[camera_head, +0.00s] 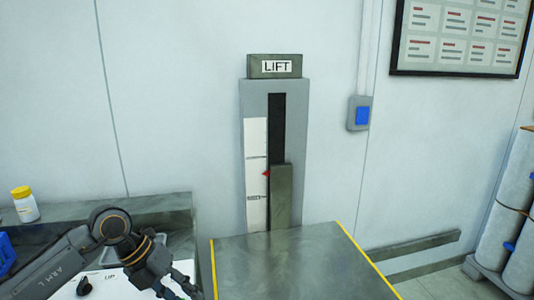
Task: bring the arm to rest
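My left arm, marked ARM L, comes in from the lower left. My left gripper (182,291) is at the bottom edge, over the right end of the side counter and left of the metal platform. Its fingers look apart, with nothing seen between them; the tips are partly cut off by the frame. My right arm and gripper are not in view.
A grey LIFT column (310,150) with a scale and red pointer stands behind the metal platform (300,265), which has yellow edges. A yellow-capped white bottle (26,209) stands on the counter (160,211). Large cylinders (508,200) stand at right.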

